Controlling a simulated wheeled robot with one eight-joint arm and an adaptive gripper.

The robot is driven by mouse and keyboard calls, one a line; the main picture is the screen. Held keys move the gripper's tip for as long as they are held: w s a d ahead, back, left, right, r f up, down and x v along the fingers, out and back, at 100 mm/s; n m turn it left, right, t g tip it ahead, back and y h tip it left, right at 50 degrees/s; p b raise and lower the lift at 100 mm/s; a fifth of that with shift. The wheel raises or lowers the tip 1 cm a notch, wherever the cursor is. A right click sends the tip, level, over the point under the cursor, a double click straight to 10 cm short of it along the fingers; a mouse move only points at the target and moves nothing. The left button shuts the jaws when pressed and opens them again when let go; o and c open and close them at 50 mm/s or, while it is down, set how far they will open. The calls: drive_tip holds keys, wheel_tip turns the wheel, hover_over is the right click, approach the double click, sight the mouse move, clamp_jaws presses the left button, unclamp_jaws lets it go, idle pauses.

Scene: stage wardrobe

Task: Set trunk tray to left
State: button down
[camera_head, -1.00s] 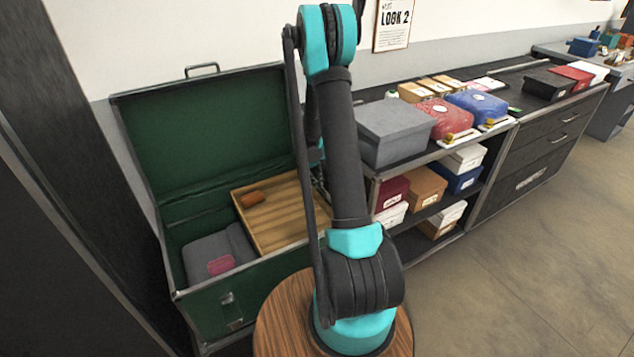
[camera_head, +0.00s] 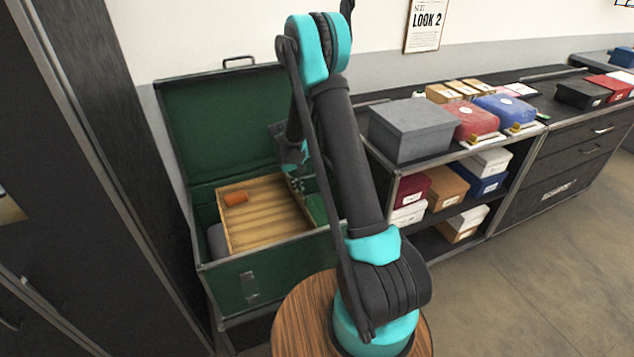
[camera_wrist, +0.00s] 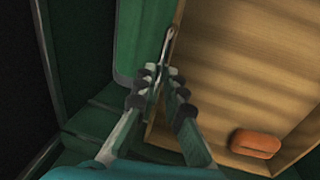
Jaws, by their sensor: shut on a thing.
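The shallow wooden trunk tray (camera_head: 265,221) sits inside the green open trunk (camera_head: 245,262), towards its left part. It also fills the right of the wrist view (camera_wrist: 235,70). An orange-brown block (camera_head: 236,198) lies in the tray and also shows in the wrist view (camera_wrist: 256,143). My gripper (camera_wrist: 163,72) is shut at the tray's side wall, where a slim metal handle (camera_wrist: 168,42) shows between or just beyond the fingertips. In the head view my gripper (camera_head: 298,184) is small at the tray's right edge, partly hidden by my arm.
A grey item (camera_head: 217,242) peeks out left of the tray. The trunk's right part shows green beside the tray. A shelf unit (camera_head: 470,200) with several boxes, including a grey box (camera_head: 410,130), stands to the right. A dark cabinet (camera_head: 75,170) is close on the left.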

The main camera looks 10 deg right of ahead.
drive_tip(key=s+a, duration=0.1)
drive_tip(key=a, duration=0.8)
drive_tip(key=shift+s+a, duration=0.15)
drive_tip(key=shift+s, duration=0.25)
drive_tip(key=shift+a, duration=0.1)
drive_tip(key=c, duration=1.6)
unclamp_jaws()
wheel_tip(320, 180, up, 12)
drive_tip(key=a, duration=0.2)
drive_tip(key=shift+s+a, duration=0.15)
drive_tip(key=shift+s, duration=0.1)
